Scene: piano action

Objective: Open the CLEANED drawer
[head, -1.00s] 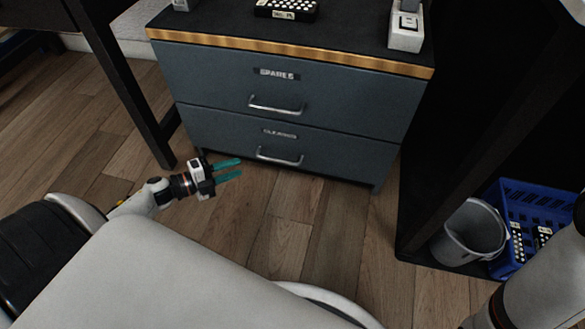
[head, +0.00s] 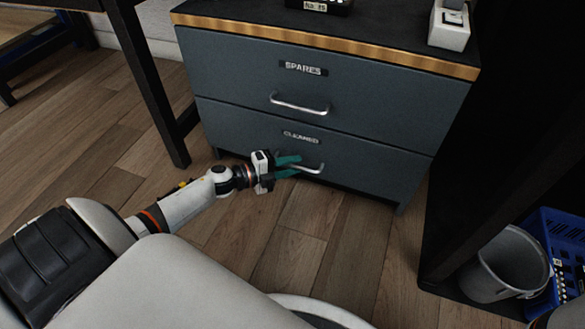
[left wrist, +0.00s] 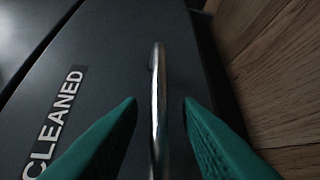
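The CLEANED drawer (head: 370,173) is the lower drawer of a dark grey cabinet and is shut. Its label (left wrist: 54,124) reads CLEANED in the left wrist view. Its silver bar handle (head: 313,169) shows partly behind my left gripper (head: 299,165). In the left wrist view the handle (left wrist: 158,110) runs between the two green fingers of my left gripper (left wrist: 160,104). The fingers are open, one on each side of the bar, with a gap to it on both sides. My right gripper is not in view.
The SPARES drawer (head: 234,70) above is shut, with its own bar handle (head: 299,105). A black table leg (head: 150,85) stands left of the cabinet. A grey bucket (head: 507,265) and blue crate (head: 566,235) are at the right. Wooden floor lies clear before the cabinet.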

